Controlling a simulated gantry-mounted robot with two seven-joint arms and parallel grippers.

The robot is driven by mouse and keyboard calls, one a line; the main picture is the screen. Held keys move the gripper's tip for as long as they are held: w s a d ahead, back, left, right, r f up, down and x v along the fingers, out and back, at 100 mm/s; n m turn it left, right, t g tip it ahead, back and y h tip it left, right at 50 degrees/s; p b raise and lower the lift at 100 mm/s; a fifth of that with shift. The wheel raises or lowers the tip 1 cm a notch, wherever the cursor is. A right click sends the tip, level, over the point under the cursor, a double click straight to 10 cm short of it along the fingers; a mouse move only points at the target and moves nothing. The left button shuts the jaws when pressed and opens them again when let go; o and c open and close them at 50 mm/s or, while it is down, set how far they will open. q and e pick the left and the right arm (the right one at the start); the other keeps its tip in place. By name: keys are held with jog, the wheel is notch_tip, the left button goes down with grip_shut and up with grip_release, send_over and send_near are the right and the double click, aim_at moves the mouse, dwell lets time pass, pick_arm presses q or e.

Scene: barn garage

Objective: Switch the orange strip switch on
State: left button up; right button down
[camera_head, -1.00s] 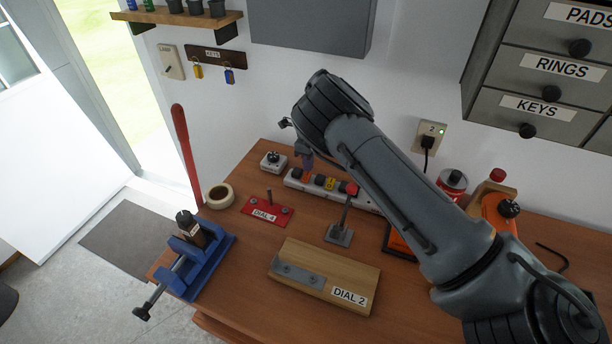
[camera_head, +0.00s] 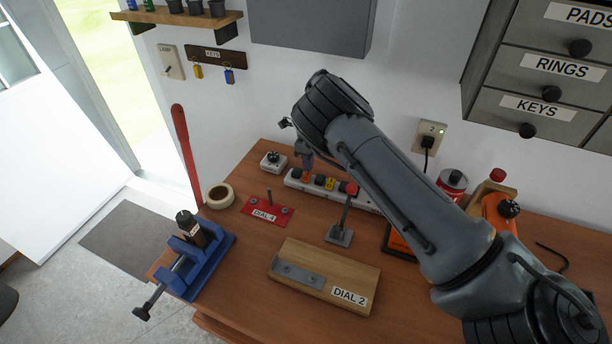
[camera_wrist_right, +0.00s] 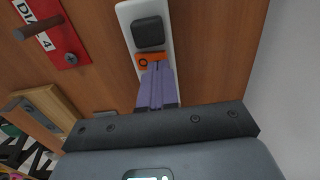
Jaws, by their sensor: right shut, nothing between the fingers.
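The white power strip (camera_head: 366,205) lies along the back of the workbench, by the wall. Its orange switch (camera_head: 306,176) is near the left end, partly hidden by my right gripper (camera_head: 308,165). In the right wrist view, the orange switch (camera_wrist_right: 150,60) with a dark ring mark sits on the white strip (camera_wrist_right: 126,18), beside a black plug or block (camera_wrist_right: 149,31). My right gripper's purple fingers (camera_wrist_right: 156,70) are shut and empty, with their tips at the switch's near edge. I cannot tell whether they touch it. My left gripper is not in view.
A red DIAL 4 plate (camera_head: 266,209), a lever with a red knob (camera_head: 340,234) and a wooden DIAL 2 board (camera_head: 325,272) are in front of the strip. A small white dial box (camera_head: 273,162) stands left of it. The wall is close behind.

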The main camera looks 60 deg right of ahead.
jog(key=shift+f+b, duration=0.3)
jog(key=shift+f, duration=0.2)
dwell(0.3)
jog(key=shift+f, duration=0.5)
dwell(0.4)
jog(key=shift+r+p, duration=1.45)
jog(key=shift+r, duration=0.65)
notch_tip(320, 180, up, 2)
jog(key=shift+r+p, duration=0.25)
jog(key=shift+p, duration=0.75)
jog(key=shift+r, duration=0.2)
